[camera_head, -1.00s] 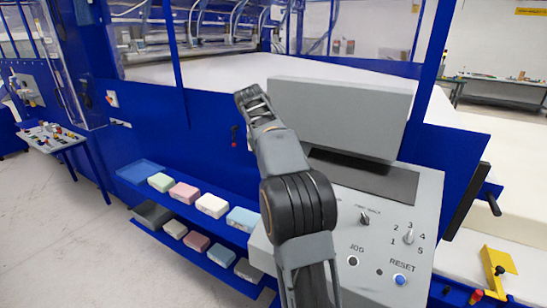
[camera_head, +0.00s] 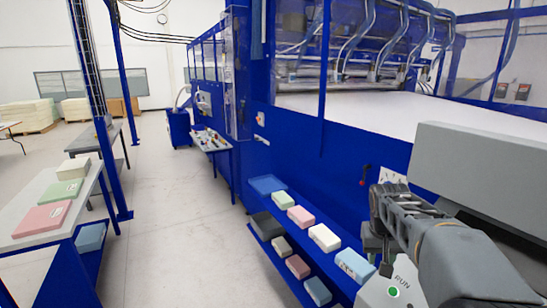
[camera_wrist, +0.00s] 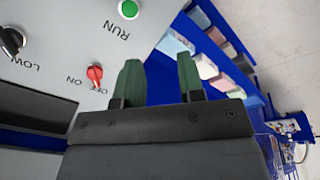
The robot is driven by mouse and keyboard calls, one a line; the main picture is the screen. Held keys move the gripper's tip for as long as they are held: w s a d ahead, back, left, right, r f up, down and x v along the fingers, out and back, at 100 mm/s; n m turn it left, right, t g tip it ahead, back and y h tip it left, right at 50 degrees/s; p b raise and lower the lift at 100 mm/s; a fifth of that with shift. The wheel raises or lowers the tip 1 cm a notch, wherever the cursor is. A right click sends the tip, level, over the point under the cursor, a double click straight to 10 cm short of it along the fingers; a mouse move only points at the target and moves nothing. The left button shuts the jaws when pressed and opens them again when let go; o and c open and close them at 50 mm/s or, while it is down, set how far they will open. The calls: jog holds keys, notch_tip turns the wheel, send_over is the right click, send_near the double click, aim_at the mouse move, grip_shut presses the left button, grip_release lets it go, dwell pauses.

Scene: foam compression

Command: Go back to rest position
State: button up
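My gripper (camera_wrist: 160,77) shows in the wrist view with its two dark green fingers apart and nothing between them. In the head view my arm is folded at the right, over the grey control panel (camera_head: 374,290), with the gripper partly hidden behind arm links. The wrist view shows the panel upside down, with a green RUN button (camera_wrist: 128,9), a red on/off switch (camera_wrist: 95,73) and a black knob (camera_wrist: 12,42). I see no contact between the fingers and these controls. The RUN button also shows in the head view (camera_head: 393,292).
A blue two-level shelf (camera_head: 267,185) with several foam blocks runs along the blue machine (camera_head: 345,150). A table (camera_head: 20,235) with foam blocks stands at the left. The grey floor (camera_head: 175,215) between is clear.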

jog(key=s+a+f+n+t+y, duration=0.1)
jog(key=s+a+f+n+t, duration=0.1)
jog(key=s+a, duration=0.8)
jog(key=s+f+t, duration=0.1)
jog(key=s, duration=0.4)
jog(key=shift+y, duration=0.3)
jog(key=shift+a, duration=0.15)
